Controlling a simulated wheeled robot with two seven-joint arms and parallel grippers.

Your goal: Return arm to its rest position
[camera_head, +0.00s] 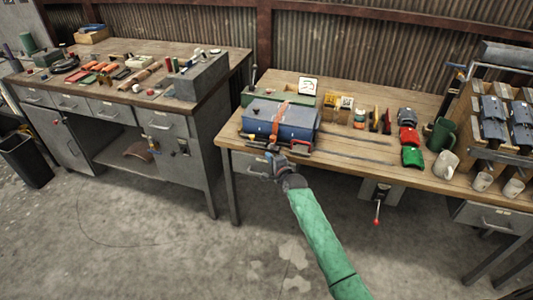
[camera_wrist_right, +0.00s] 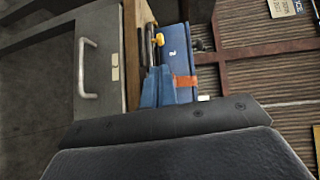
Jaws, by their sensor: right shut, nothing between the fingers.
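My right arm (camera_head: 318,238), in a green sleeve, reaches up from the lower right in the head view. My right gripper (camera_head: 272,161) is shut and empty, at the front edge of the right workbench (camera_head: 345,166), just in front of a blue case (camera_head: 279,119) with an orange strap. In the right wrist view, the blue gripper fingers (camera_wrist_right: 168,88) show past the dark wrist body, with the blue case (camera_wrist_right: 175,38) behind them. I cannot tell whether the gripper touches the bench. My left gripper is not in view.
Red and green blocks, mugs (camera_head: 445,164) and a rack (camera_head: 492,112) stand on the bench's right side. A clamp (camera_head: 270,149) lies near its front edge. A second bench (camera_head: 130,82) with tools stands left. The floor (camera_head: 150,235) in front is clear.

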